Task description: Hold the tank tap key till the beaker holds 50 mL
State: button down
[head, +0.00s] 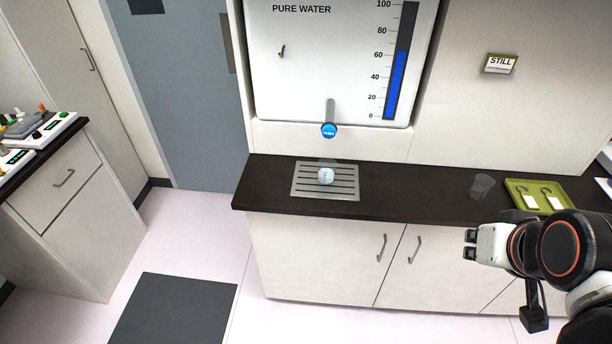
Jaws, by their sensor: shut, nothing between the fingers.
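The pure water tank (290,75) is a white panel with a level gauge (397,62); its blue column stands a little above the 60 mark. The blue round tap key (328,131) sits on the tap below the panel. A small clear beaker (326,176) stands on the slotted drain plate under the tap. Its fill level is too small to read. My gripper (470,244) is shut and empty at the lower right, in front of the cabinet doors, well away from the tap and the beaker.
The drain plate (347,194) lies on the dark counter (420,199). Another clear cup (482,186) and a green tray (515,187) with tagged items stand to the right. A STILL sign (500,64) hangs on the wall. The counter between plate and cup is clear.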

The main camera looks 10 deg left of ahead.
aim_at(328, 131)
jog(key=u, duration=0.75)
